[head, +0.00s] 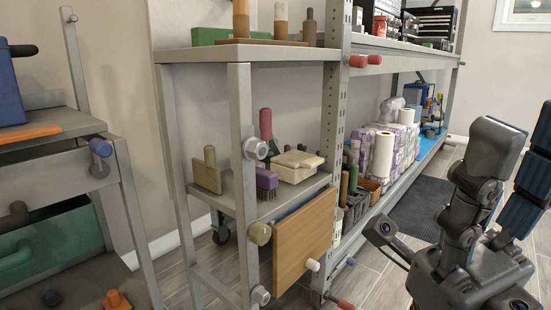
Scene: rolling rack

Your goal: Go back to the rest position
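My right gripper (515,155) is at the right edge of the head view, with its fingers pointing up. The two fingers stand apart, and nothing shows between them. It is to the right of the rack and touches nothing that I can see. My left gripper is not in view. The rolling rack (240,130) stands in the middle, with blocks, brushes and a box on its shelves.
A wooden panel (303,240) hangs on the rack's lower front. A metal shelf with paper rolls (383,155) stands behind. Another cart (60,155) is at the left. A dark mat (425,200) lies on the open floor near my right gripper.

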